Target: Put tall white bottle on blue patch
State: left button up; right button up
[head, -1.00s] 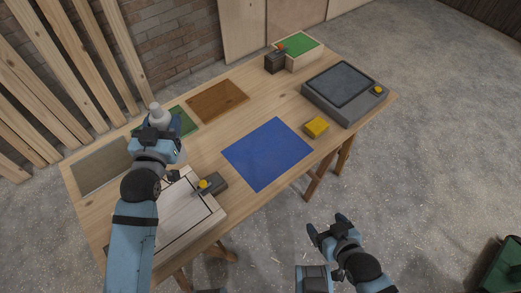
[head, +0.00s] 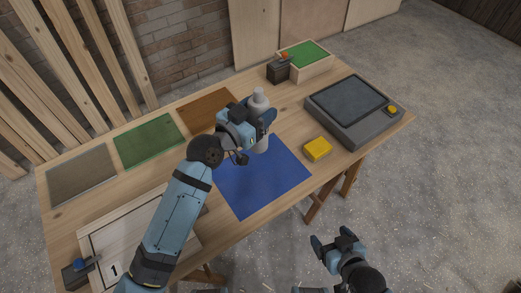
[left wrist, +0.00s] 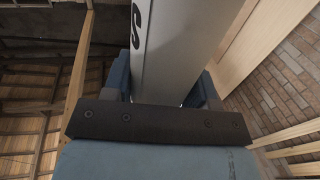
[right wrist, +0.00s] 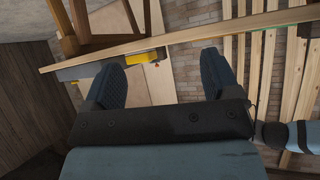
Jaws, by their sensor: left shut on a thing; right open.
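The tall white bottle (head: 259,103) is upright in my left gripper (head: 262,118), which is shut on it. In the head view the bottle overlaps the far edge of the blue patch (head: 260,184); whether its base touches the table is hard to tell. The bottle fills the middle of the left wrist view (left wrist: 178,45), between the fingers, with a dark letter on its side. My right gripper (head: 336,243) is open and empty, off the front side of the table; it also shows in the right wrist view (right wrist: 168,80).
A yellow block (head: 317,149) lies right of the blue patch. A grey device (head: 352,107) stands at the table's right end. A wooden box with a green top (head: 306,58) is at the back. Green (head: 149,141), brown (head: 208,108) and grey-brown (head: 82,174) patches line the far side.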

aim_at(260, 146)
pick_arm(q)
notch_tip(260, 146, down, 8)
jog(key=shift+f+b, duration=0.25)
jog(key=shift+b, duration=0.6)
jog(key=shift+f, duration=0.6)
notch_tip(260, 146, down, 4)
jog(key=shift+r+b, duration=0.15)
jog(key=shift+b, duration=0.85)
jog(key=shift+f, duration=0.2)
jog(key=shift+f, duration=0.1)
jog(key=o, duration=1.1)
